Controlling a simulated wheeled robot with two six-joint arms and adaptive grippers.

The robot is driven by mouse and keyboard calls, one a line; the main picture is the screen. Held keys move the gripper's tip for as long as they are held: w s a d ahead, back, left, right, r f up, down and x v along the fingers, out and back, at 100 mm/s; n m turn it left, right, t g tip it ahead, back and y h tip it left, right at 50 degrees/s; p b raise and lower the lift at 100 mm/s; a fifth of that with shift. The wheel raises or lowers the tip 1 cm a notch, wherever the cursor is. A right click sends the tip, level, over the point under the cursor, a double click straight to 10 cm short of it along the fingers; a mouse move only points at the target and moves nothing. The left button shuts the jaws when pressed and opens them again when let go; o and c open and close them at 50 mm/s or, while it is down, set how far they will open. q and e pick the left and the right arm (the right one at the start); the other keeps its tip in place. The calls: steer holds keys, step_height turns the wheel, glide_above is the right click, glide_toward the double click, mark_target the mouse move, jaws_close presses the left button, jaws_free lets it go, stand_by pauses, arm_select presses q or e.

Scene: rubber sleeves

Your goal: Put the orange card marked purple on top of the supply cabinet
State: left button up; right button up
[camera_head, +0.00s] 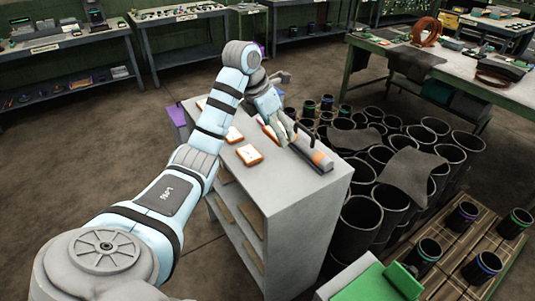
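The grey supply cabinet (285,180) stands in the middle, with open shelves on its left side. Several orange-edged white cards lie on its top: one near the front (249,155), one behind it (234,134) and one farther back (201,104). Another orange-and-white card (268,130) shows beside my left gripper (284,132). No purple mark is readable on any card. My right gripper is out of view.
A grey bar with an orange patch (311,152) lies along the cabinet top's right edge. Many black cylinders (360,215) crowd the floor to the right. A purple bin (177,117) is at the cabinet's left. Workbenches line the back; the left floor is clear.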

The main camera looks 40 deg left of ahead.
arm_select(q)
steer(key=p, duration=0.1)
glide_above(279, 176)
steer(key=f, duration=1)
steer(key=shift+s+a+f, duration=0.15)
steer(key=shift+s+f, duration=0.15)
steer(key=shift+s, duration=0.1)
steer(key=f, duration=0.5)
steer(key=shift+s, duration=0.35)
steer(key=shift+w+f, duration=0.2)
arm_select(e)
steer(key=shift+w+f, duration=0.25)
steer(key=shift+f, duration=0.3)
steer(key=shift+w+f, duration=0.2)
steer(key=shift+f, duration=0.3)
arm_select(q)
steer(key=shift+f, duration=0.15)
steer(key=o, duration=1.1)
steer(key=shift+s, duration=0.1)
steer(key=shift+r, duration=0.2)
steer(key=v, duration=1.2)
steer(key=shift+r+p, duration=0.1)
steer(key=shift+p, duration=0.2)
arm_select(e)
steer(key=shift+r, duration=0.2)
